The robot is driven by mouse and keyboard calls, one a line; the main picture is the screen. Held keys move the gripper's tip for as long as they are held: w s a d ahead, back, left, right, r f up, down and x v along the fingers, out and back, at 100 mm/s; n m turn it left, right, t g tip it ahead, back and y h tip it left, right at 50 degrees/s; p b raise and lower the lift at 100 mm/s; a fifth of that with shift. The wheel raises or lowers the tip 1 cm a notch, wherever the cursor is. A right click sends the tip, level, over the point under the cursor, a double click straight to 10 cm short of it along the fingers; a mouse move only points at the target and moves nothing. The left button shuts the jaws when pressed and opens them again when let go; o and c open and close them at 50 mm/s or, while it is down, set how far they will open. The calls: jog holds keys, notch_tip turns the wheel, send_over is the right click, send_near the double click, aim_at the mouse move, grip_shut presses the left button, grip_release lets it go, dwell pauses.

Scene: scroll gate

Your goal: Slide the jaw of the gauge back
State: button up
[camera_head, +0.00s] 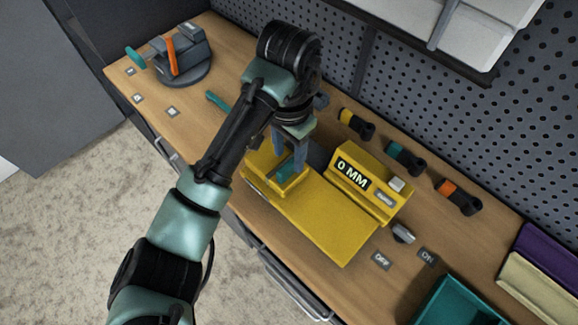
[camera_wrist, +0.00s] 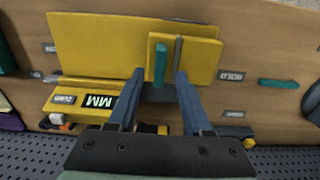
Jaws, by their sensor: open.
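The yellow gauge (camera_head: 325,222) lies on the workbench, its display reading "0 MM" (camera_head: 352,174). Its yellow jaw block (camera_wrist: 201,60) carries an upright teal tab (camera_wrist: 160,63), which also shows in the head view (camera_head: 287,172). A thin grey plate (camera_wrist: 178,48) stands beside the tab. My gripper (camera_wrist: 160,75) is open, pointing down at the jaw, with one finger on each side of the teal tab. Whether the fingers touch the tab I cannot tell. In the head view my gripper (camera_head: 289,160) partly hides the jaw.
A grey vise-like device (camera_head: 183,55) stands at the far left. Several coloured-banded black tools (camera_head: 405,157) lie behind the gauge, before the pegboard (camera_head: 400,85). A grey switch (camera_head: 402,234) with ON and OFF labels and a teal bin (camera_head: 460,300) are at the right.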

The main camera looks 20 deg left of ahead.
aim_at(289, 164)
jog(key=shift+f, duration=2.3)
grip_shut()
